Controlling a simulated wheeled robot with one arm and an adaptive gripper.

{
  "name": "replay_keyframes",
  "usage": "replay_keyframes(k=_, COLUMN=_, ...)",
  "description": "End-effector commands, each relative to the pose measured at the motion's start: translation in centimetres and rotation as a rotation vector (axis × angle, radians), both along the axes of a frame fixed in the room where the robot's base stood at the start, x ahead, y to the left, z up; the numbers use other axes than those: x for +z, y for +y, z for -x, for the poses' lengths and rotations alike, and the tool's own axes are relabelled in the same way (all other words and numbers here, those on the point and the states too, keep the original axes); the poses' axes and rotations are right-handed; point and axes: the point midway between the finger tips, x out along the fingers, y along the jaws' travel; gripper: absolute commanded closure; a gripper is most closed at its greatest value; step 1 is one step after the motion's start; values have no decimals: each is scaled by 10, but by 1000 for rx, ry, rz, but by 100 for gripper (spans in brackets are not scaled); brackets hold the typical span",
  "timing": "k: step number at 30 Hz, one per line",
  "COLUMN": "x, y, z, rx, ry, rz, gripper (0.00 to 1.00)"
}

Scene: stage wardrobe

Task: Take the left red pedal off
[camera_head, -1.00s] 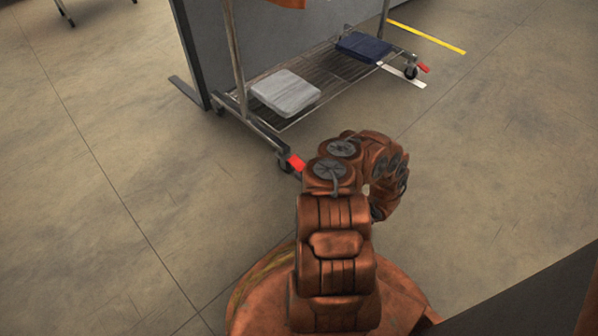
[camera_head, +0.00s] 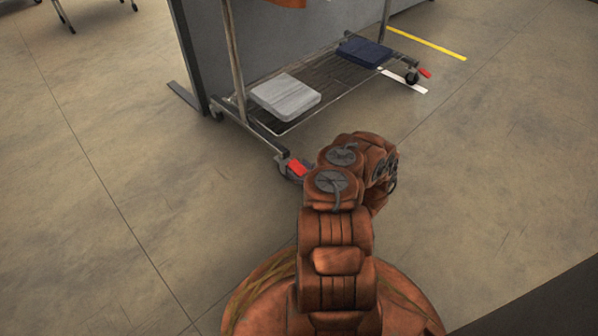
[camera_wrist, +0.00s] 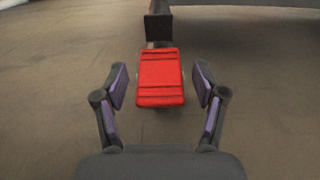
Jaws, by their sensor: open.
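The left red pedal (camera_head: 298,168) sits on the caster at the near left end of the wheeled rack. In the wrist view the red pedal (camera_wrist: 160,78) is in the middle, with raised ridges across its top. My gripper (camera_wrist: 160,84) is open, with one finger on each side of the pedal and a gap on both sides. In the head view my gripper is mostly hidden behind my arm, close to the pedal. The caster wheel under the pedal is largely hidden.
The rack's wire shelf (camera_head: 335,77) holds a grey folded cloth (camera_head: 285,95) and a dark blue one (camera_head: 364,51). Another red pedal (camera_head: 425,73) is at the far right caster. A grey panel (camera_head: 290,40) stands behind the rack. The floor to the right is clear.

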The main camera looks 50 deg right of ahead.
Motion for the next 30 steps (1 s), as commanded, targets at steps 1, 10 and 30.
replay_keyframes(k=1, x=0, y=0, z=0, rx=0, ry=0, rz=0, gripper=29)
replay_keyframes(k=10, x=0, y=0, z=0, rx=0, ry=0, rz=0, gripper=43)
replay_keyframes(k=30, x=2, y=0, z=-1, rx=1, ry=16, rz=0, gripper=89)
